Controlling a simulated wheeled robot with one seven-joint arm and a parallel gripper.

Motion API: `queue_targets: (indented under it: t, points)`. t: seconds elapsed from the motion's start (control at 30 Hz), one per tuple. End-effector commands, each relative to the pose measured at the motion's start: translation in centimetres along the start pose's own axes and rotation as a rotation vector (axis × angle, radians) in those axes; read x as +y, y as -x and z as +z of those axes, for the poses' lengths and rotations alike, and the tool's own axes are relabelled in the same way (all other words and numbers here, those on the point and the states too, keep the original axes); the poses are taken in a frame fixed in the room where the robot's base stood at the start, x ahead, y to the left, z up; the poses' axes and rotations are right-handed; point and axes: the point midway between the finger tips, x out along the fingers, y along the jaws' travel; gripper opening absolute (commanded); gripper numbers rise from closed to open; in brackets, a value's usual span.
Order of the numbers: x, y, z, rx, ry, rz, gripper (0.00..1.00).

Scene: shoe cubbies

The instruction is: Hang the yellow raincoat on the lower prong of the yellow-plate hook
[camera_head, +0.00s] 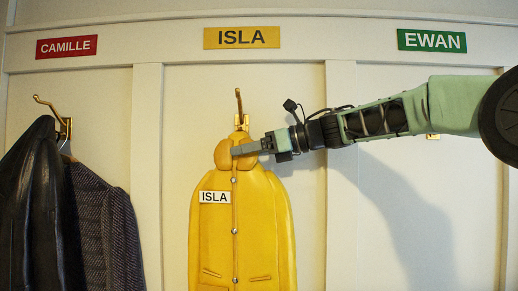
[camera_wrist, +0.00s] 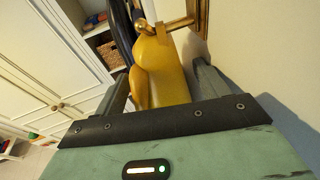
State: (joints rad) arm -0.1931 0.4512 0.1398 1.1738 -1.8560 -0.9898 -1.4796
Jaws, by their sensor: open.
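The yellow raincoat (camera_head: 240,225) hangs upright below the yellow ISLA plate (camera_head: 241,38), with a white ISLA tag on its chest. The brass hook (camera_head: 239,103) above it shows its upper prong; the lower prong is hidden behind the coat's top in the head view. My gripper (camera_head: 240,150) is open at the collar, coming from the right. In the wrist view its fingers stand on either side of the coat.
A black jacket (camera_head: 35,200) and a dark patterned jacket (camera_head: 105,225) hang under the red CAMILLE plate (camera_head: 66,46) at left. The bay under the green EWAN plate (camera_head: 431,41) holds no coat; my arm crosses it. White cabinets (camera_wrist: 40,75) show in the wrist view.

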Motion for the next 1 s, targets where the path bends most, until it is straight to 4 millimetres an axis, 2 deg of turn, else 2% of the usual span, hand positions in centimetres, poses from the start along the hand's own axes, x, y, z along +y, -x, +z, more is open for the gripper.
queue_targets:
  t: [0.13, 0.23, 0.7, 0.8, 1.0]
  points:
    - [-0.3, 1.3, -0.4, 0.002, -0.002, -0.008, 0.76]
    - [-0.2, 3.0, -0.5, 0.001, 0.001, -0.009, 0.76]
    - [-0.1, 13.8, -0.3, -0.001, 0.001, -0.006, 0.76]
    - [0.0, 15.4, -0.2, -0.001, 0.002, -0.004, 0.76]
    - [0.0, 17.2, -0.1, 0.000, 0.000, -0.003, 0.76]
